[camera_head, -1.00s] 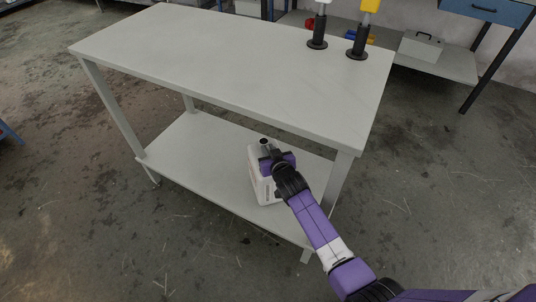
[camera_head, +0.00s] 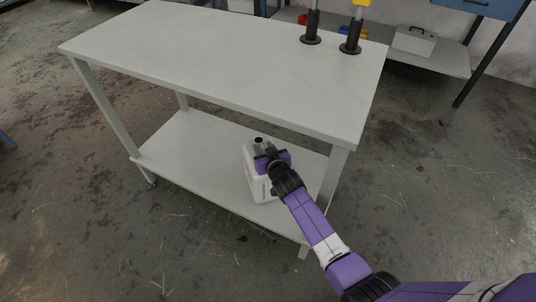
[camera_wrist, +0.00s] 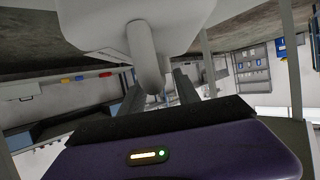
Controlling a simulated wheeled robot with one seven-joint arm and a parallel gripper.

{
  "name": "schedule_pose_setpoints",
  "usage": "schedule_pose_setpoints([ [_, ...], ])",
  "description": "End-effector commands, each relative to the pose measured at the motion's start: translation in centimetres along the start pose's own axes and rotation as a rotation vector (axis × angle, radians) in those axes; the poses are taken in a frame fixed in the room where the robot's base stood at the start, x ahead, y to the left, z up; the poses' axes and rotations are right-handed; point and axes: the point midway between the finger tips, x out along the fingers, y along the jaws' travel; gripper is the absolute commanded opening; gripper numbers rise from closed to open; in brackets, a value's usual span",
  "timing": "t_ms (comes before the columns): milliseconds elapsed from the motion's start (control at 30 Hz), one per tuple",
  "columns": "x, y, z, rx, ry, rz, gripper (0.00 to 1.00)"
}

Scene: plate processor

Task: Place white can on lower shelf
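The white can (camera_head: 256,182) stands upright on the lower shelf (camera_head: 190,150) of the grey table, near its right end and front edge. Its dark mouth shows at the top in the head view. My gripper (camera_head: 265,149) is at the can's top, beside its handle. In the wrist view the can (camera_wrist: 120,20) fills the top, and its looped handle (camera_wrist: 147,60) comes down between the two fingers of my gripper (camera_wrist: 158,90). The fingers stand apart, with a gap beside the handle, so the gripper looks open. The handle's contact with the left finger is unclear.
The table top (camera_head: 220,65) hangs above the shelf, and its right front leg (camera_head: 333,185) stands close to my arm. Two black-based tools (camera_head: 312,30) stand on the table top. The left part of the shelf is clear.

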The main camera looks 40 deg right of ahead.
Motion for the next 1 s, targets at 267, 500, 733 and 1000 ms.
schedule_pose_setpoints([
  [267, -5.2, 0.0, -0.1, -0.001, -0.002, 0.0, 0.38],
  [500, -9.7, 0.0, 0.0, -0.001, -0.003, 0.0, 0.38],
  [733, -11.7, 0.0, 0.0, 0.0, -0.001, 0.0, 0.38],
  [1000, -12.4, -0.2, 0.4, -0.002, -0.002, -0.006, 0.38],
])
